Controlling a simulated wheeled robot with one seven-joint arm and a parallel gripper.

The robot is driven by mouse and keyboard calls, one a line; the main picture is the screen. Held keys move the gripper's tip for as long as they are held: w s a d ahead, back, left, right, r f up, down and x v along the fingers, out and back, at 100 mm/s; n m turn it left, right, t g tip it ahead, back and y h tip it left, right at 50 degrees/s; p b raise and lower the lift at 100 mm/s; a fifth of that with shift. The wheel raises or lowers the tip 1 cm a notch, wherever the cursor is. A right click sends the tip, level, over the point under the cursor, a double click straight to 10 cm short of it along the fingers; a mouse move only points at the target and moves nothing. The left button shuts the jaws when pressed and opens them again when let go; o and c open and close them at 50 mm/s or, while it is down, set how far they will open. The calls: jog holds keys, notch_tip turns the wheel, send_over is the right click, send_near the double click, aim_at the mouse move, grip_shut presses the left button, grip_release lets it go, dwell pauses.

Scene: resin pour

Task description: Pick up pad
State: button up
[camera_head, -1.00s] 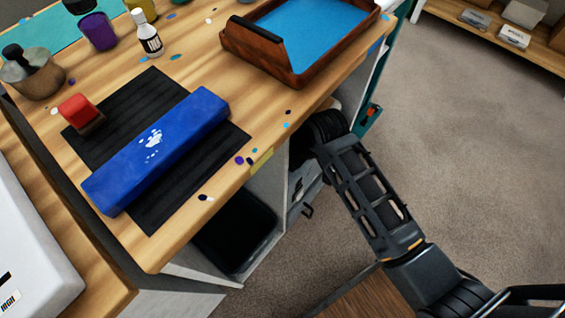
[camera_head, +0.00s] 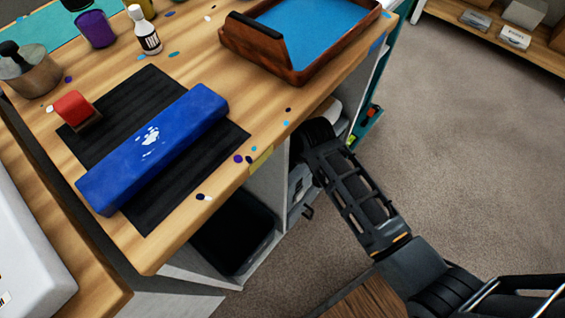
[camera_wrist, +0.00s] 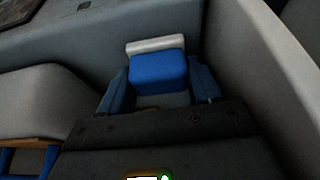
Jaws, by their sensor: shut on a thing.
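In the wrist view a blue pad (camera_wrist: 158,72) sits between the two blue fingers of my gripper (camera_wrist: 160,88). The fingers are shut on its sides. A pale strip (camera_wrist: 155,45) shows along the pad's far edge; I cannot tell whether it is part of the pad. In the head view my arm reaches under the wooden workbench (camera_head: 220,165), into the side of its cabinet. My gripper and the pad are hidden there.
On the bench lie a long blue block (camera_head: 155,148) on a black mat (camera_head: 175,205), a red-topped tool (camera_head: 75,110), a white bottle (camera_head: 143,30) and a brown tray with blue inside (camera_head: 290,60). Grey walls (camera_wrist: 265,70) stand close around my gripper. Carpet at right is clear.

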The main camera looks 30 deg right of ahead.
jog(key=shift+c, duration=1.2)
jog(key=shift+r, duration=0.15)
jog(key=shift+r, duration=0.3)
jog(key=p+v, duration=0.1)
jog(key=v, duration=0.1)
jog(key=shift+r, duration=0.4)
jog(key=s+d, duration=0.2)
jog(key=s, duration=0.6)
jog(key=s+d, duration=0.3)
jog(key=s, duration=0.5)
jog(key=shift+s+d+p, duration=0.2)
jog(key=shift+p, duration=0.15)
